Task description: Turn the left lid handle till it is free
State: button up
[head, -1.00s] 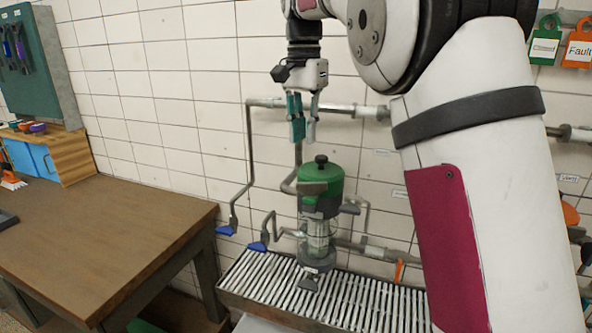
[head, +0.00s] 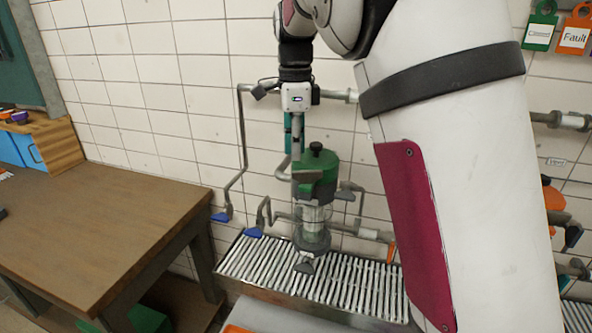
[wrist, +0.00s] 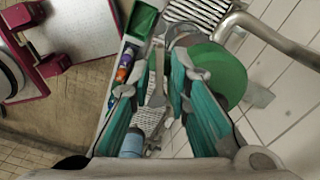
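The green lid (head: 317,168) with its black knob tops a glass-bodied strainer (head: 314,220) over the drain grate. A grey wing handle (head: 346,192) sticks out on its right side. The left lid handle cannot be made out clearly in the head view. My gripper (head: 295,150) points down at the lid's left edge, its teal fingers partly hidden. In the wrist view my gripper (wrist: 161,80) is open, with a gap between the fingertips. The green lid (wrist: 222,75) lies right of the fingers there. I cannot tell whether a finger touches it.
A wall pipe (head: 243,140) runs down behind and left of the strainer, with blue-handled valves (head: 254,232) low at left. The slatted grate (head: 335,284) lies below. A brown workbench (head: 100,225) stands at left. Tags hang on the wall at upper right.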

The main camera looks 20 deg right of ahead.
aim_at(296, 171)
notch_tip(296, 171, down, 7)
jog(key=shift+r+p, duration=0.15)
jog(key=shift+p, duration=0.25)
grip_shut()
